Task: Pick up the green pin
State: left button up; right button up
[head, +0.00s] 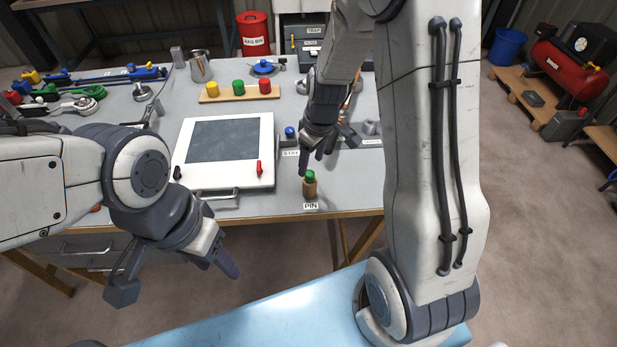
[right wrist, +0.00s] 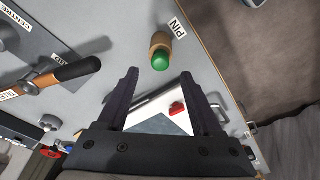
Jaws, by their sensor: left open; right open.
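The green pin (head: 310,176) has a green top and sits in a tan wooden holder (head: 310,190) near the front edge of the bench, behind a PIN label. In the right wrist view the green top (right wrist: 161,61) shows just beyond the fingertips. My right gripper (head: 318,158) is open above and close to the pin; in the right wrist view its fingers (right wrist: 160,78) are apart with nothing held between them. My left gripper (head: 178,278) is open and empty, low in front of the bench.
A white panel with a dark screen (head: 222,140) and a red handle (head: 259,168) lies left of the pin. Behind it a wooden board (head: 238,95) holds yellow, green and red knobs. A light blue surface (head: 265,318) is in front.

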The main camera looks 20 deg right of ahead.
aim_at(310, 173)
jog(key=f, duration=0.4)
jog(key=shift+w+a, duration=0.1)
jog(key=shift+w, duration=0.1)
grip_shut()
notch_tip(310, 173, up, 10)
dwell(0.5)
